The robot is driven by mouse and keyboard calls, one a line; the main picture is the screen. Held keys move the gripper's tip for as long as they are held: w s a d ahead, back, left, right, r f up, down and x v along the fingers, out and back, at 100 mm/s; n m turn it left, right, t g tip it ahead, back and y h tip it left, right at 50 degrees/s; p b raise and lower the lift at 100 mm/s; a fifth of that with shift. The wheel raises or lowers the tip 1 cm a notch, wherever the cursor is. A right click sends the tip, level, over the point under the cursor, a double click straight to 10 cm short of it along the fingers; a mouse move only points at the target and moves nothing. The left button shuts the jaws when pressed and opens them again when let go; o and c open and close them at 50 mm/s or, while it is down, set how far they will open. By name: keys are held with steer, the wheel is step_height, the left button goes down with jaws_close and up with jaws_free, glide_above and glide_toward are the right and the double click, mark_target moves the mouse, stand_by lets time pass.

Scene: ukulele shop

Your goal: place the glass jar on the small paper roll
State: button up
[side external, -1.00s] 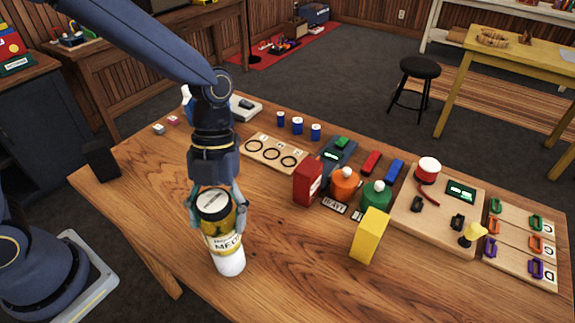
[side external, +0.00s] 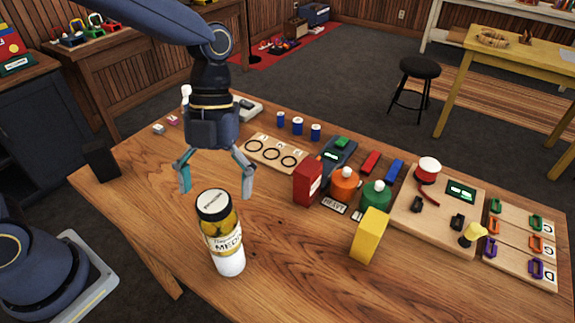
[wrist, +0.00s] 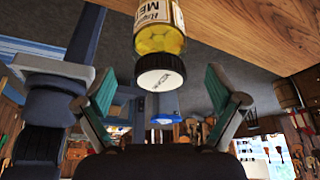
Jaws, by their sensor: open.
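The glass jar (side external: 220,232) has a black rim, a pale lid, yellow contents and a label. It stands upright on the small white paper roll (side external: 230,265), which rests on the wooden table. My gripper (side external: 216,190) is open and empty, with its fingers spread apart behind and above the jar's lid. In the wrist view the jar (wrist: 160,42) shows at the top with its lid facing my open gripper (wrist: 160,85), and it is clear of both fingers. The paper roll is out of sight in the wrist view.
A red box (side external: 307,184), an orange bottle (side external: 344,184), a green bottle (side external: 376,194) and a yellow block (side external: 369,236) stand to the right. A board with rings (side external: 273,154) lies behind. The table's front left is clear.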

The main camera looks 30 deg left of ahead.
steer(key=v, duration=0.6)
steer(key=s+a+r+n+t+y, duration=0.1)
steer(key=s+a+n+t, duration=0.3)
steer(key=n, duration=1.1)
steer(key=s+a+r+n+t+y, duration=0.1)
steer(key=s+a+n+t, duration=0.3)
steer(key=a+n, duration=0.6)
steer(key=shift+r+n+t, duration=0.8)
steer(key=shift+r+n, duration=0.1)
steer(key=shift+n, duration=1.9)
